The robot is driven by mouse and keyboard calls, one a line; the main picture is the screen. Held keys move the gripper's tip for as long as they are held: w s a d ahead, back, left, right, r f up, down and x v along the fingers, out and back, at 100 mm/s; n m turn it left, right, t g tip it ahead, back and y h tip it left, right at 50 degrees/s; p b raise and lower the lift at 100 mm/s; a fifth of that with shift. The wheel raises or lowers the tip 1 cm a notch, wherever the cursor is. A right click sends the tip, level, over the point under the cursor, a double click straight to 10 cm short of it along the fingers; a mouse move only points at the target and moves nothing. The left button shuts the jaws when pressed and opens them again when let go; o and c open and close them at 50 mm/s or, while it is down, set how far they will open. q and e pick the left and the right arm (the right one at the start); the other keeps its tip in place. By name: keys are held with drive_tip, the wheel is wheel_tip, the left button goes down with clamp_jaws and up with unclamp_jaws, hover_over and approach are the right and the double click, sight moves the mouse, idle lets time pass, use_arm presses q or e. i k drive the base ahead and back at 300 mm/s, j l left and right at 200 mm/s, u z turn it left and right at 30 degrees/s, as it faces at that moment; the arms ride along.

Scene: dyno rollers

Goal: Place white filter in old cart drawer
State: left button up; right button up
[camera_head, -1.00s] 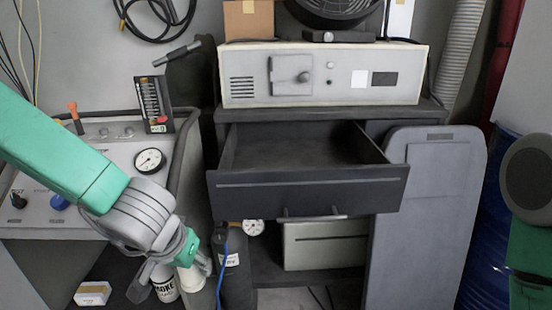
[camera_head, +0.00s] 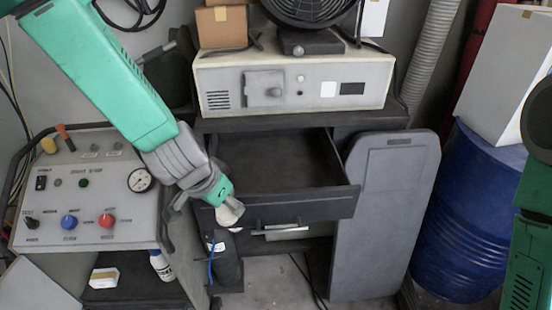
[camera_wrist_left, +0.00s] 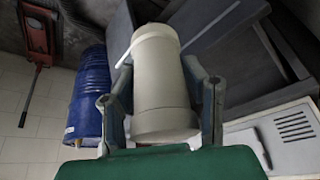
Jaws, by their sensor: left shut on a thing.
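The white filter (camera_wrist_left: 160,85) is a pale cylinder held between the fingers of my left gripper (camera_wrist_left: 160,110) in the left wrist view. In the head view my left gripper (camera_head: 224,204) hangs at the left front corner of the open drawer, and a small part of the filter (camera_head: 230,213) shows below it. The dark drawer (camera_head: 300,209) is pulled out from the old cart (camera_head: 290,124), and its inside looks empty. My right gripper is not in view; only green and dark parts of my right arm show at the right edge.
A grey panel (camera_head: 385,215) leans right of the drawer, beside a blue barrel (camera_head: 465,215). A control console (camera_head: 85,195) with knobs stands at the left. A white unit (camera_head: 290,80) with a fan (camera_head: 308,10) sits on top of the cart. A black bottle (camera_head: 226,262) stands below.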

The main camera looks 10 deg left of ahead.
sight(254, 177)
drive_tip(key=i, duration=0.9)
